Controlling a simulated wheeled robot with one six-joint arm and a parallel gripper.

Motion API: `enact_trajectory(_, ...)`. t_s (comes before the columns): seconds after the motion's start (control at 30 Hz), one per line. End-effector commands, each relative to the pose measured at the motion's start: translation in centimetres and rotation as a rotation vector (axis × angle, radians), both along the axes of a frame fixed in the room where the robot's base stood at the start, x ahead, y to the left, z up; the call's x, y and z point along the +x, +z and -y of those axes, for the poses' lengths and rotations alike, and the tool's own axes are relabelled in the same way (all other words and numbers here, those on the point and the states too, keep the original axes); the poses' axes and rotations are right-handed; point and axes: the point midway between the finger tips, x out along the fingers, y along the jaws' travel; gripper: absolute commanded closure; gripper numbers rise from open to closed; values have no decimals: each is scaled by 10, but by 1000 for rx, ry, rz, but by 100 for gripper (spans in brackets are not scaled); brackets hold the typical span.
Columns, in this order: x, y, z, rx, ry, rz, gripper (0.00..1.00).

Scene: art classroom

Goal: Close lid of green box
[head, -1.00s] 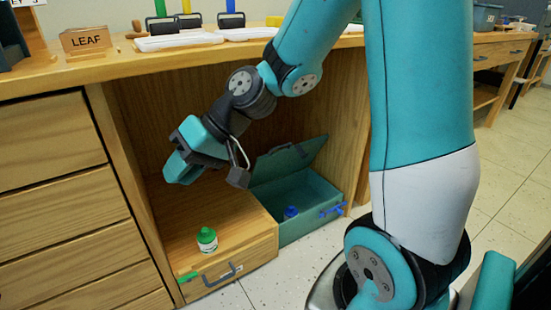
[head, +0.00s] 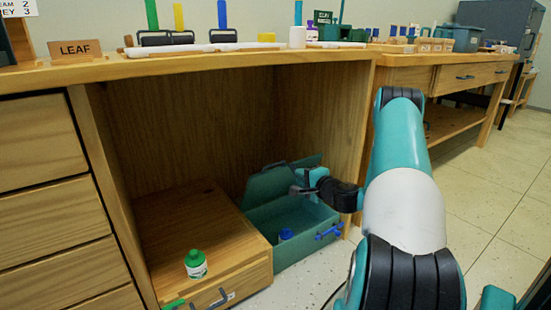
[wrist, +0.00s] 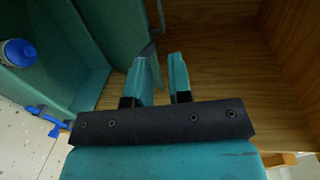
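The green box (head: 277,258) stands on the floor inside the desk opening, with its lid (head: 268,185) raised and tilted at the back. A blue-capped bottle (head: 286,234) is inside; it also shows at the left of the wrist view (wrist: 17,53). My gripper (head: 297,189) is beside the raised lid, above the box's back right part, and hides some of the lid. In the wrist view, my two teal fingers (wrist: 161,75) are apart with nothing between them. The left finger is close to a green panel; I cannot tell whether they touch.
A wooden box (head: 235,258) is left of the green box, with a green-capped bottle (head: 195,264) on top. The desk's right side panel (head: 340,130) is close to my arm. Floor in front is clear.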

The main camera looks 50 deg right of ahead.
Motion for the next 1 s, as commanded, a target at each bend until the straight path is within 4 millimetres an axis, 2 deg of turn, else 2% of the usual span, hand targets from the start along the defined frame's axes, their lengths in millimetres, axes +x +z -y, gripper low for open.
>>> enact_trajectory(0.03,5,8,-1,2,3,-2,81)
enact_trajectory(0.27,39,3,6,-3,5,0,81)
enact_trajectory(0.33,56,-10,10,-7,9,1,81)
enact_trajectory(0.5,93,-15,19,-9,7,3,81)
enact_trajectory(0.7,128,-20,28,-6,6,2,81)
enact_trajectory(0.83,141,-20,32,-5,5,1,81)
enact_trajectory(1.0,148,-20,34,-2,2,1,81)
